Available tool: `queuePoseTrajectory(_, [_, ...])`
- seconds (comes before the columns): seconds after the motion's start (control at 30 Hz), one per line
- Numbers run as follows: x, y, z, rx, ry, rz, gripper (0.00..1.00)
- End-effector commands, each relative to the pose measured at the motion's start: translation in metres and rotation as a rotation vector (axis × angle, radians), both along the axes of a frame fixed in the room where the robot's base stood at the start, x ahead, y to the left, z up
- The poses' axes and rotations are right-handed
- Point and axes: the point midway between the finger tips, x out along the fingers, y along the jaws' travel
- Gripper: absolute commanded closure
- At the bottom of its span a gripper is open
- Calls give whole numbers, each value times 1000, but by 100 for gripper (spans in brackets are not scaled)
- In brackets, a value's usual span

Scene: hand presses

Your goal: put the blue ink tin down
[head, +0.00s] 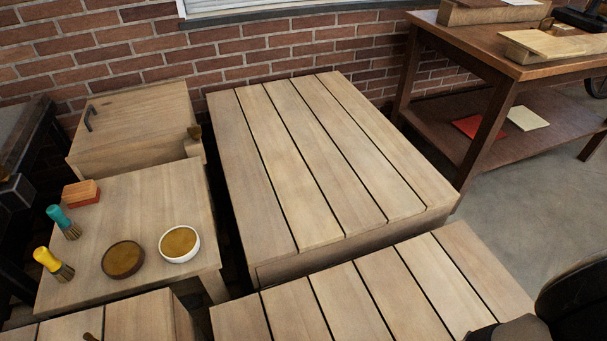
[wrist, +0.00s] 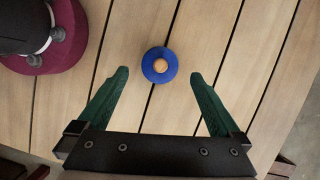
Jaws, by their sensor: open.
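The blue ink tin (wrist: 153,76), round with an orange-tan knob on top, is seen from above in the wrist view, against the wooden slats (wrist: 115,40). It appears to stand upright on them. My gripper (wrist: 158,74) is open, with its two green fingers spread wide. The fingertips lie to either side of the tin's near edge in the picture, with a clear gap on both sides. Nothing is held between them. The tin does not show in the head view.
A maroon round base with a black and white body (wrist: 62,50) stands left of the tin. In the head view, the large slatted table (head: 320,150) is bare. A side table (head: 160,200) holds two brushes, a red block and two round dishes.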

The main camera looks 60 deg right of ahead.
Motion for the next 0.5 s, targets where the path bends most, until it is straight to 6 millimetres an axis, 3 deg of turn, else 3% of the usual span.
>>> queuePoseTrajectory(0.4, [19, -11, -67, 0, -3, 4, 0])
queuePoseTrajectory(0.5, [20, -12, -73, 0, 1, 4, 0])
